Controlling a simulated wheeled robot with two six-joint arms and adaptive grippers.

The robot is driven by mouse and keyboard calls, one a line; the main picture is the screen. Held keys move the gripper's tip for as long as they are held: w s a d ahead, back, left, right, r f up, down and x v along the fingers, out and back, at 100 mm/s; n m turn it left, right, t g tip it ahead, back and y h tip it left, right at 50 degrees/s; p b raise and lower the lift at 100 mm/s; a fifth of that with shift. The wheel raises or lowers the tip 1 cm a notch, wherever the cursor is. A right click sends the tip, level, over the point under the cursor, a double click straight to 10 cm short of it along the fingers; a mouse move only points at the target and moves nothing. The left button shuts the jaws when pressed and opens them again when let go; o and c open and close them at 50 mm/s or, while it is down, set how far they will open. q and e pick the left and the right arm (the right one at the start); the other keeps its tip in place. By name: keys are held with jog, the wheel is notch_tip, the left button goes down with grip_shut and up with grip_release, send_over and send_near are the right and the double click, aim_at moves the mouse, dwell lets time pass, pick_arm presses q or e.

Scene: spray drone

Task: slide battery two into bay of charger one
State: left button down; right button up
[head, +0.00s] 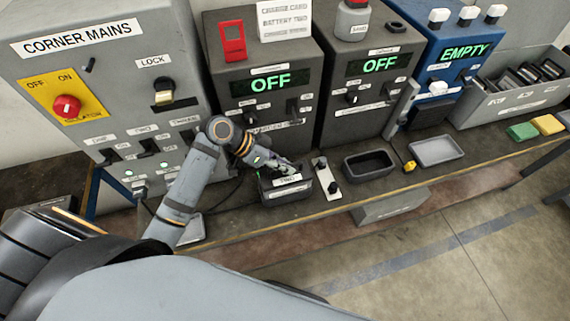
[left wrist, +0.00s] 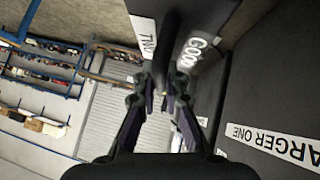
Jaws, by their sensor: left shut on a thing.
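Battery two is a dark block (head: 287,192) with a white label reading TWO, in front of charger one near the bench's front edge. My left gripper (head: 279,168) is over its top, shut on it. In the left wrist view, the fingers (left wrist: 165,95) close on its dark handle, and the TWO label (left wrist: 145,34) shows behind. Charger one (head: 262,62) is the black box with a green OFF display. Its CHARGER ONE label (left wrist: 272,142) is at the right of the wrist view. The bay opening is hidden or unclear. My right gripper is not in view.
A second black charger (head: 378,88) reading OFF stands to the right, then a blue unit (head: 462,52) reading EMPTY. A small switch strip (head: 327,180), a dark tray (head: 369,164) and a grey tray (head: 436,151) lie right of the battery. The grey mains cabinet (head: 110,85) is at left.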

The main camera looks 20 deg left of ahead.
pick_arm(q)
jog(key=shift+w+f, duration=0.1)
jog(key=shift+f, duration=0.1)
jog(key=c, duration=1.4)
grip_release()
jog(key=shift+o, duration=0.2)
jog(key=shift+s+a+f, duration=0.1)
jog(key=shift+s+f, duration=0.1)
jog(key=v, duration=0.6)
jog(key=shift+a+r, duration=0.2)
jog(key=shift+r, duration=0.1)
jog(key=shift+s+a+r, duration=0.15)
jog(key=shift+r, duration=0.25)
